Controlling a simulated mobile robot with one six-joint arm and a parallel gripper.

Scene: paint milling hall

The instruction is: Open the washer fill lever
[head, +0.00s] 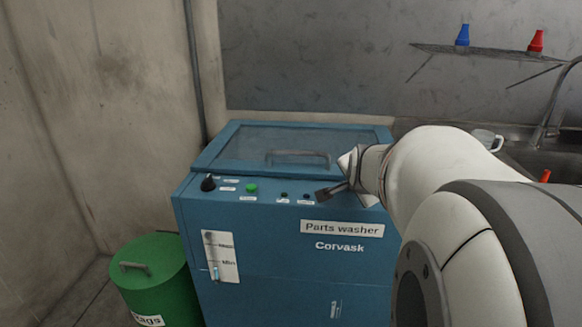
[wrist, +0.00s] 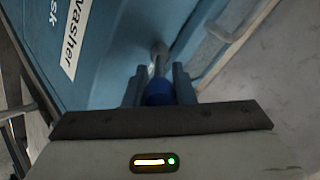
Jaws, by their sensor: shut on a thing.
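The parts washer (head: 265,255) is a blue cabinet with a lidded top, and its front also shows in the wrist view (wrist: 110,80). In the wrist view, my gripper (wrist: 158,80) is shut on the blue grip of a lever (wrist: 158,92). The lever's metal stem (wrist: 160,56) runs on beyond the fingers towards the washer. In the head view my gripper (head: 326,193) is at the washer's front top edge, right of the small buttons. The lever cannot be made out there, and my arm covers the washer's right side.
A green rags bin (head: 155,282) stands on the floor left of the washer. A level gauge (head: 221,258) is on the washer's front. A sink (head: 555,160) is at the right. A wall shelf (head: 490,51) holds a blue and a red bottle.

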